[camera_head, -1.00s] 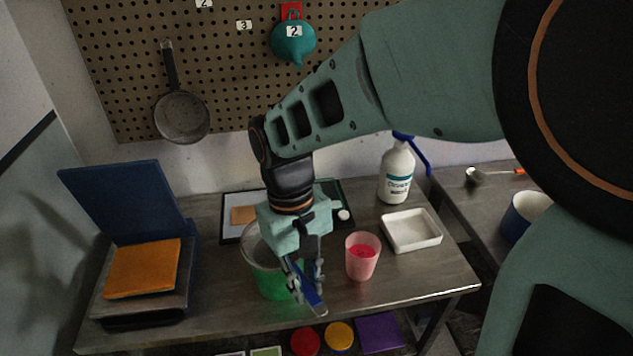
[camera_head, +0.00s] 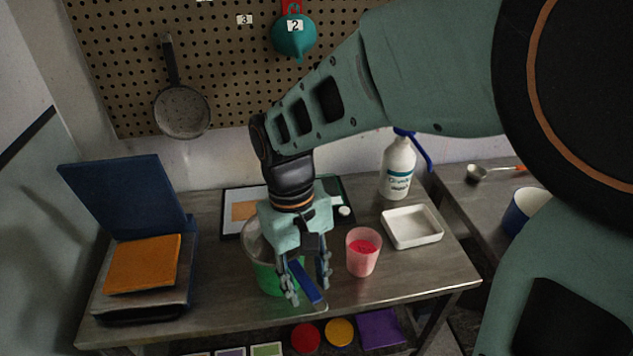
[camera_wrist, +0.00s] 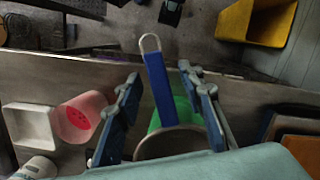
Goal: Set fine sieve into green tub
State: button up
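The fine sieve (camera_head: 306,283) shows mainly as a blue handle, which ends in a metal loop in the wrist view (camera_wrist: 158,85). The handle sticks out over the front rim of the green tub (camera_head: 264,277), pointing toward the table's front edge. The tub also shows in the wrist view (camera_wrist: 183,112). My gripper (camera_head: 308,291) is open just above the tub, one finger on each side of the handle, with gaps visible in the wrist view (camera_wrist: 159,74).
A pink cup (camera_head: 363,262) with red contents stands close right of the tub. A white tray (camera_head: 411,240) and a spray bottle (camera_head: 397,168) are farther right. A blue-lidded case with an orange pad (camera_head: 143,265) is at left. The table's front edge is near.

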notch_tip(320, 180, up, 12)
jog(key=w+a, duration=0.1)
jog(key=shift+w+a, duration=0.15)
jog(key=shift+w, duration=0.2)
jog(key=shift+w+f, duration=0.1)
jog(key=shift+f, duration=0.05)
